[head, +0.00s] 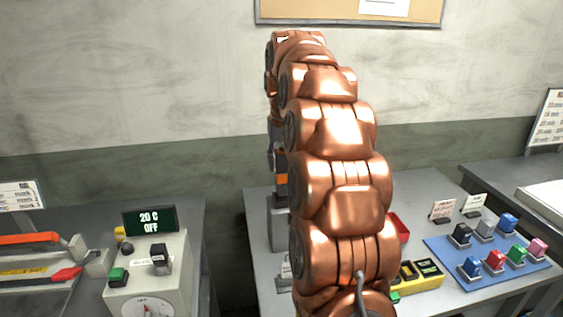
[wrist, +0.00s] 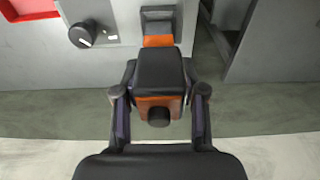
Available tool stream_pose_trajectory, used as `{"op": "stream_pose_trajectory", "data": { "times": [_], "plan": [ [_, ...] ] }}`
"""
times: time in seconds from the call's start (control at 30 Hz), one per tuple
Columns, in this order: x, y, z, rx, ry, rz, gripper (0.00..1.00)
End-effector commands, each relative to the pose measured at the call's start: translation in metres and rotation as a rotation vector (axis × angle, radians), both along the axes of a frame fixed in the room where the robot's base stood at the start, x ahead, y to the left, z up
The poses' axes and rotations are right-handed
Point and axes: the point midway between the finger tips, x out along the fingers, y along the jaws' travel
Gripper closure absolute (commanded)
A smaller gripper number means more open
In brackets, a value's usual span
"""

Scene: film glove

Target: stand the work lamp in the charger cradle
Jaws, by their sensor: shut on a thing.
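My gripper (wrist: 158,91) is shut on the work lamp (wrist: 160,70), with one finger on each side of its black and orange body. A round black knob on the lamp faces the lower part of the wrist view. A narrow black and orange part (wrist: 158,24) shows just above the body there; I cannot tell whether it is the lamp or something behind it. In the head view an orange band of the lamp (head: 281,181) shows left of my arm, directly over a grey block (head: 279,232), likely the charger cradle. Whether they touch is unclear.
The middle table (head: 258,210) holds a red tray (head: 402,228), a yellow box (head: 425,278) and a blue mat (head: 480,282) with several coloured pieces. A control box with a dial (head: 148,275) stands on the left table. A gap separates the tables.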

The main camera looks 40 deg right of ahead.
Motion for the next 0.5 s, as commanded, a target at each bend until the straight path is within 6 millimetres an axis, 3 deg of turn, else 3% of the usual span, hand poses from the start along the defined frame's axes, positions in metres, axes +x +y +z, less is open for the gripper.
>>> {"op": "stream_pose_trajectory", "data": {
  "times": [0.5],
  "plan": [
    [-0.0001,0.0002,-0.0038,0.000,0.000,0.000,1.00]
  ]
}}
